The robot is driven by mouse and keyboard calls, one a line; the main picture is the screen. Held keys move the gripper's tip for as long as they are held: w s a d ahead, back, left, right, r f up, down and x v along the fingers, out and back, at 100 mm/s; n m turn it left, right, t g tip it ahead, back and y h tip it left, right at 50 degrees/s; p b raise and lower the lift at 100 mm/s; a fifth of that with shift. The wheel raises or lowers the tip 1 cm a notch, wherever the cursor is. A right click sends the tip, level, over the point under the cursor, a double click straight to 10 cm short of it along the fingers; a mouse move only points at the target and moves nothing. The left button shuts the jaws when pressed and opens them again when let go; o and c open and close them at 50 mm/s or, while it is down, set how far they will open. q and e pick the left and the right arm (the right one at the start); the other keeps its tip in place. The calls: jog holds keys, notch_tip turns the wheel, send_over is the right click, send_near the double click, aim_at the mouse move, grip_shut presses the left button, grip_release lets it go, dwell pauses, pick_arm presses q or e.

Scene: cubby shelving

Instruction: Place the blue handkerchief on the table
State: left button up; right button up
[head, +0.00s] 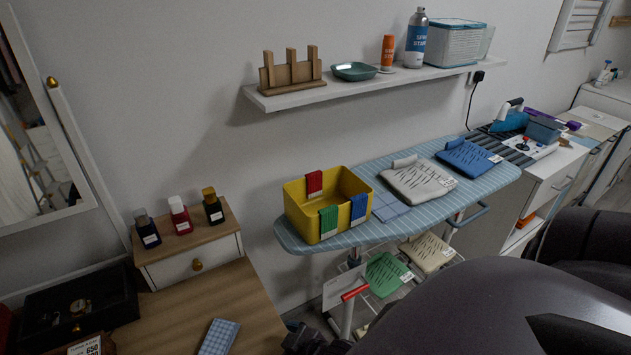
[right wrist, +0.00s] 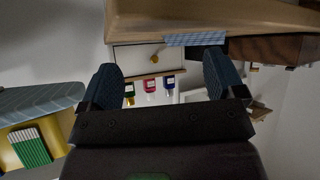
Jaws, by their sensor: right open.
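A folded blue checked handkerchief (head: 218,337) lies on the wooden table (head: 180,318), near its right edge. It also shows in the right wrist view (right wrist: 195,39), at the table's edge, with the scene upside down. My right gripper (right wrist: 165,78) is open, with nothing between its fingers. Part of it seems to show as a dark shape at the bottom of the head view, right of the table and apart from the handkerchief. My left gripper is not in view.
A small drawer box (head: 190,245) with three bottles and a dark watch case (head: 80,310) stand on the table. To the right, an ironing board (head: 440,165) holds a yellow basket (head: 295,222) with coloured cloths on its rim, another pale blue cloth (head: 388,205) and folded garments.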

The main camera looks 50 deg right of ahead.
jog(key=s+d+m+h, duration=0.2)
jog(key=s+d, duration=0.2)
jog(key=d, duration=0.1)
jog(key=shift+s+f+t, duration=0.25)
jog(key=shift+s+t, duration=0.05)
jog(key=shift+s, duration=0.05)
jog(key=shift+a, duration=0.1)
